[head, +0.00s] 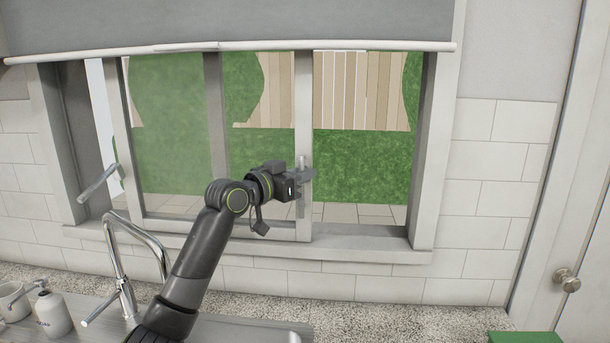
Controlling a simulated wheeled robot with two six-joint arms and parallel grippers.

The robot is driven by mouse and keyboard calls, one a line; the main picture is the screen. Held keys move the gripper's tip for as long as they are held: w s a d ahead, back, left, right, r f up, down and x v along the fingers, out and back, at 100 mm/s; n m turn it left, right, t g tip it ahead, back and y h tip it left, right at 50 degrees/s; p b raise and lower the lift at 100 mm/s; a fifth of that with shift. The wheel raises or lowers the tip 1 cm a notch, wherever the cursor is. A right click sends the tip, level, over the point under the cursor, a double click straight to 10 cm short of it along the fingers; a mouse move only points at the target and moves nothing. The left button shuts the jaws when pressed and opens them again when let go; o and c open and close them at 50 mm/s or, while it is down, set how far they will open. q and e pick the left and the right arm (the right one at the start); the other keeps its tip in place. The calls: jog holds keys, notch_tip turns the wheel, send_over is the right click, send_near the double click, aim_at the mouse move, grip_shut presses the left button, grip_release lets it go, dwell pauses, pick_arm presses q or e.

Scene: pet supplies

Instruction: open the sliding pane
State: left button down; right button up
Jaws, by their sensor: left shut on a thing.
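The sliding pane (303,100) is a light grey framed glass panel in the window above the counter. Its right upright carries a vertical grey handle (301,205). My left gripper (305,176) is shut on this handle, and its jaws hide the handle's middle. The pane stands apart from the right jamb (424,150), with a wide clear gap between them showing grass and a wooden fence. Another grey upright (214,110) shows behind the pane's glass. My right gripper is not in view.
A chrome tap (122,270) rises below the window at left, near my left arm. A soap bottle (52,312) and a mug (14,300) stand at lower left. A grey blind (230,22) covers the window top. A door knob (566,280) is at right.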

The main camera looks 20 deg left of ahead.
pick_arm(q)
jog(key=c, duration=1.8)
grip_release()
jog(key=shift+o, duration=0.2)
jog(key=shift+d, duration=0.1)
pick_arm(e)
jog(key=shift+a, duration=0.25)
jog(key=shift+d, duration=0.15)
pick_arm(q)
jog(key=b+v, duration=0.5)
jog(key=v, duration=1.2)
jog(key=shift+s+b, duration=0.2)
jog(key=shift+b, duration=0.2)
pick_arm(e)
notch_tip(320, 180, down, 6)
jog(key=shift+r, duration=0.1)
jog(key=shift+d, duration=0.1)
